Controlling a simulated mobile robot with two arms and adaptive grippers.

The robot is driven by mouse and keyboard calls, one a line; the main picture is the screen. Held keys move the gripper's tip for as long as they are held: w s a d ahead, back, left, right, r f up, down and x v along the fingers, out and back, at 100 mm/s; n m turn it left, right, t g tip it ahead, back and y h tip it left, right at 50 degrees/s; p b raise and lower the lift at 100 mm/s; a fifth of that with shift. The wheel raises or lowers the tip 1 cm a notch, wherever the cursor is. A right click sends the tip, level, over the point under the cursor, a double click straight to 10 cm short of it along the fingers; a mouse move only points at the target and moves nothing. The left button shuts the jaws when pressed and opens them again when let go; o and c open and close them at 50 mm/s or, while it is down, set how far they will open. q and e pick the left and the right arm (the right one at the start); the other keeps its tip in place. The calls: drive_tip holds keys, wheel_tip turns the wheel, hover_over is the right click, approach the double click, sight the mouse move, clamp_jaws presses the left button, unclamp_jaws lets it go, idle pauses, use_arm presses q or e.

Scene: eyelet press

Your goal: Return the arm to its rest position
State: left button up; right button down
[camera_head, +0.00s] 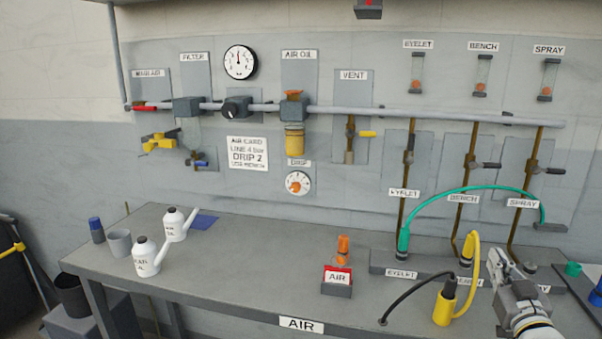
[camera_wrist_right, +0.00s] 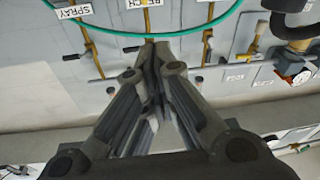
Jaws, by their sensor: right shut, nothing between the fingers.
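My right gripper (camera_head: 503,262) is at the lower right in the head view, over the right end of the bench (camera_head: 240,274). In the right wrist view my right gripper (camera_wrist_right: 153,50) is shut, its fingertips together with nothing between them. It points at the wall panel, with the green hose (camera_wrist_right: 120,34) passing across near the tips in the picture. The gripper covers part of the row of labelled sockets in the head view. My left gripper does not show.
A green hose (camera_head: 455,190) arches from the EYELET socket to the right. A yellow connector (camera_head: 445,305) with a black cable stands near my right gripper. White oil cans (camera_head: 146,257) stand at the left. The bench's middle is mostly clear around the AIR card holder (camera_head: 337,289).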

drive_tip(key=s+a+f+g, duration=0.1)
drive_tip(key=s+a+f, duration=0.1)
drive_tip(key=f, duration=0.2)
drive_tip(key=s+a+f+g+y, duration=0.1)
drive_tip(key=s+a+f+g, duration=0.1)
drive_tip(key=f, duration=0.3)
drive_tip(key=s+a+f+g, duration=0.1)
drive_tip(key=s+a+f, duration=0.1)
drive_tip(key=a+f, duration=0.2)
drive_tip(key=shift+f+n+g+y, duration=0.3)
drive_tip(key=shift+f+n+g, duration=0.1)
drive_tip(key=s+a+f+g, duration=0.4)
drive_tip(key=s+f, duration=0.1)
drive_tip(key=s, duration=0.5)
drive_tip(key=s+a+f+n+g+y, duration=0.1)
drive_tip(key=s+a+f+g, duration=0.3)
drive_tip(key=s, duration=0.6)
drive_tip(key=s+a+f+g, duration=0.3)
drive_tip(key=s+a+f, duration=0.25)
drive_tip(key=s, duration=0.45)
wheel_tip(320, 180, down, 27)
drive_tip(key=s+g, duration=0.1)
drive_tip(key=s, duration=0.1)
drive_tip(key=s+d+f+g, duration=0.1)
drive_tip(key=s+d+f, duration=0.2)
drive_tip(key=s+f, duration=1.2)
drive_tip(key=shift+s+n+g, duration=0.3)
drive_tip(key=shift+s, duration=0.25)
